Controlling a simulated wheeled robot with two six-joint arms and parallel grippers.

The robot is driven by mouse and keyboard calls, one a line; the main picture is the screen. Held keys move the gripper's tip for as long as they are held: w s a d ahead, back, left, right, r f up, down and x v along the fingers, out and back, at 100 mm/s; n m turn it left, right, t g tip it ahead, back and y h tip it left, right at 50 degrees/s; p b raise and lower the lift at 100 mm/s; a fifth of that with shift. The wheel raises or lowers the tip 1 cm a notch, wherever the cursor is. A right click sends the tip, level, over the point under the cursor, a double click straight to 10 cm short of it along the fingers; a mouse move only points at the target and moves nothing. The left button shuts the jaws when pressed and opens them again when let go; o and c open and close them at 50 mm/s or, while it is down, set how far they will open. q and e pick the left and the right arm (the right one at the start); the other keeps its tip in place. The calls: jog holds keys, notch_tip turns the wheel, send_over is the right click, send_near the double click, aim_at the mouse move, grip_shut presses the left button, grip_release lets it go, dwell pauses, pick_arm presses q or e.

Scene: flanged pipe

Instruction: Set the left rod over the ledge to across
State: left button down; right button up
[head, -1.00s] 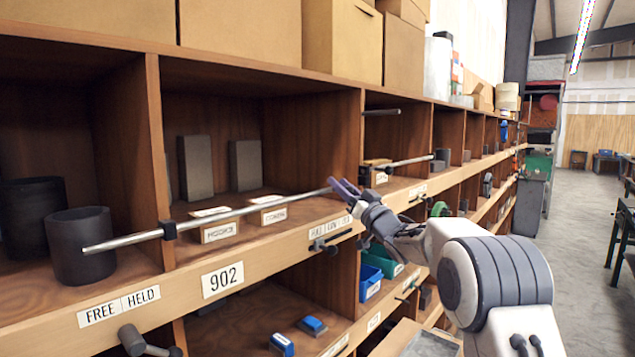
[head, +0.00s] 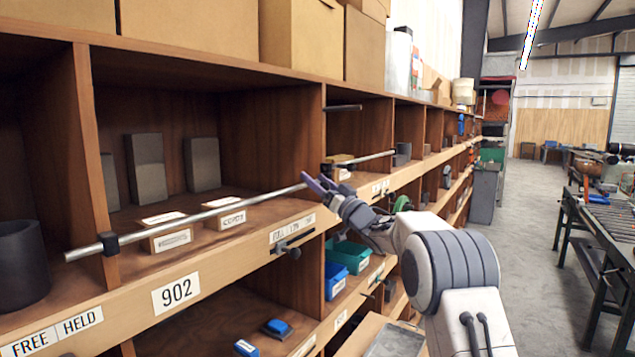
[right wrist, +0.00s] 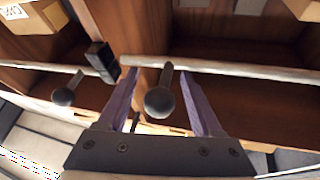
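A long pale metal rod (head: 210,214) lies along the front of the shelf ledge (head: 215,256), with a dark clamp (head: 108,243) near its left end. A second rod (head: 370,158) continues farther right, beyond my right gripper (head: 313,177). That gripper is at the long rod's right end, fingers apart. In the right wrist view the open purple fingers (right wrist: 157,74) point at a pale rod (right wrist: 240,69) crossing by their tips. A dark ball-ended lever (right wrist: 160,101) shows between them, and a black block (right wrist: 101,60) is beside the left finger. I cannot tell any contact. My left gripper is out of view.
Labelled boxes (head: 168,238) stand behind the rod in the bay. Blue and teal bins (head: 348,256) sit below.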

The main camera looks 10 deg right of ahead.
jog(key=shift+d, duration=0.1)
jog(key=shift+s+d+f+b, duration=0.1)
jog(key=shift+s+f+b, duration=0.1)
jog(key=shift+s+b, duration=0.15)
jog(key=b+v, duration=0.5)
jog(key=v, duration=0.4)
jog(key=shift+s+d+b, duration=0.2)
jog(key=shift+s+b, duration=0.05)
jog(key=shift+b, duration=0.05)
jog(key=shift+f, duration=0.1)
